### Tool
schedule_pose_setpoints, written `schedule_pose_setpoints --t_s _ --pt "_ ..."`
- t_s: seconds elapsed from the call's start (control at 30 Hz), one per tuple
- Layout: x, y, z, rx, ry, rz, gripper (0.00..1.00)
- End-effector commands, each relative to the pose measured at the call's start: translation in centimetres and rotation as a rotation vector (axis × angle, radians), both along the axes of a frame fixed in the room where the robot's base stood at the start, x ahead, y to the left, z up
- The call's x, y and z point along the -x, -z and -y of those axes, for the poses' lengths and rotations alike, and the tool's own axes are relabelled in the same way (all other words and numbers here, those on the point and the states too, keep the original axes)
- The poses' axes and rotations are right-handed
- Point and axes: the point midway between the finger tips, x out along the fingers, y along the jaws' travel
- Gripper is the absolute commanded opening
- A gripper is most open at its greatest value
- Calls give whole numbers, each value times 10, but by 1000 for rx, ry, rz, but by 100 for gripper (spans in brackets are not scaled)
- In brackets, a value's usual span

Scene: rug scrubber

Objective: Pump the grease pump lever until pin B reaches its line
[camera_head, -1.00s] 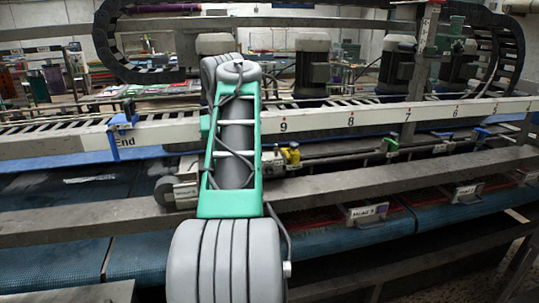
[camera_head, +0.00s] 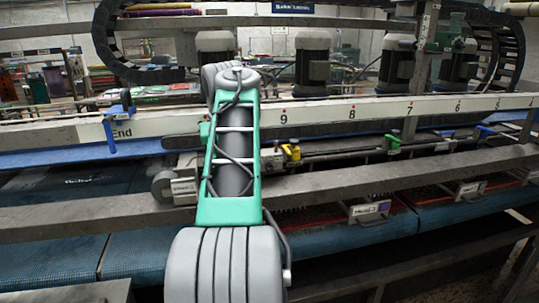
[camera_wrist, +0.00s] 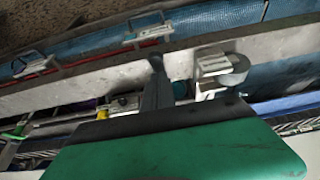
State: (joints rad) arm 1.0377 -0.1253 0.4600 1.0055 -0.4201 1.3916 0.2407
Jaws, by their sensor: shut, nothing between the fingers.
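My gripper (camera_wrist: 156,66) shows in the wrist view as a narrow dark finger shape beyond the green body of my own wrist. It is shut and empty, over the machine's grey beam. In the head view my arm hides it. I cannot pick out the grease pump lever, pin B or its line for certain in either view. A small dark green device (camera_head: 450,36) sits on the upright post at the right in the head view; I cannot tell whether it is the pump.
A grey beam (camera_head: 400,172) runs across the machine in front of me. A blue belt (camera_head: 60,258) lies below.

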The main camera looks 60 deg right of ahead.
Motion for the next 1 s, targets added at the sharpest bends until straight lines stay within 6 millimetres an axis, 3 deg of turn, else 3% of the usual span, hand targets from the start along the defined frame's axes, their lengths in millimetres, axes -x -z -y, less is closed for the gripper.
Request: schedule_pose_setpoints --t_s 0.57,1.0 --pt "0 39 0 -2 0 -1 0" --pt "0 -16 0 -2 0 -1 0"
